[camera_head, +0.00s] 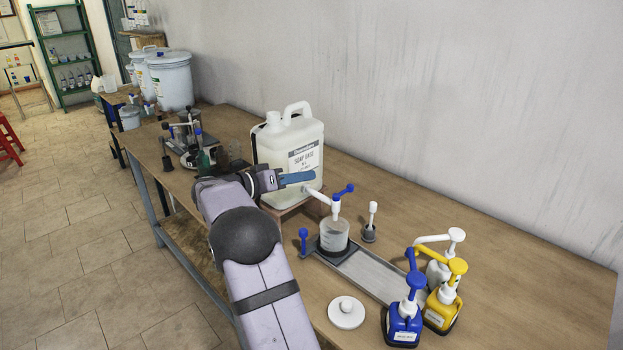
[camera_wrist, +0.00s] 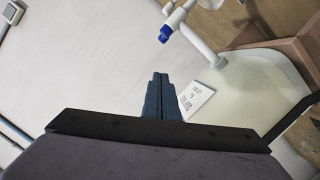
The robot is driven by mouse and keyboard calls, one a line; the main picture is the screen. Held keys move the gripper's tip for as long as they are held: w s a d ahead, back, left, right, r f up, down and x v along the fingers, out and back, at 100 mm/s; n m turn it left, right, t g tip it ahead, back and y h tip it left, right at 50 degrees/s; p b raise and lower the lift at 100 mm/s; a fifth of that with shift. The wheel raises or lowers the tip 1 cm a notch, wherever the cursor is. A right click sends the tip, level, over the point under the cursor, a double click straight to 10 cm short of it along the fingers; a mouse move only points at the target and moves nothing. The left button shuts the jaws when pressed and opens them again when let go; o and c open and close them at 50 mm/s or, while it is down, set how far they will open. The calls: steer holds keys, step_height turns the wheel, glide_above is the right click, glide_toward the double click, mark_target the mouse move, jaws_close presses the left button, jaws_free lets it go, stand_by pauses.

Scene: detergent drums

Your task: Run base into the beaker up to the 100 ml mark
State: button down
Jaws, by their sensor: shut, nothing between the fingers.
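The large translucent soap base jug (camera_head: 306,148) stands on a wooden stand. Its white tap (camera_head: 318,197) has a blue handle (camera_head: 344,190) and reaches out over the clear beaker (camera_head: 334,235). My gripper (camera_head: 314,176) is shut and empty, in front of the jug's lower side, up and left of the tap handle. In the wrist view, the shut fingers (camera_wrist: 160,76) show with the jug (camera_wrist: 245,90) to their right and the blue tap part (camera_wrist: 165,34) beyond them.
A metal tray (camera_head: 378,275) runs right from the beaker. Pump bottles, blue (camera_head: 404,325), yellow (camera_head: 442,308) and white, crowd its right end. A white round lid (camera_head: 346,312) lies in front. Glassware and a stand (camera_head: 185,140) are left of the jug.

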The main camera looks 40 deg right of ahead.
steer(key=p, duration=0.4)
glide_above(343, 192)
steer(key=w+a, duration=0.2)
steer(key=w, duration=0.2)
steer(key=shift+d+f, duration=0.2)
steer(key=shift+f, duration=0.5)
steer(key=s+f+p, duration=0.1)
steer(key=f, duration=0.1)
steer(key=s+f+p, duration=0.1)
steer(key=shift+s+f, duration=0.1)
steer(key=shift+f, duration=0.3)
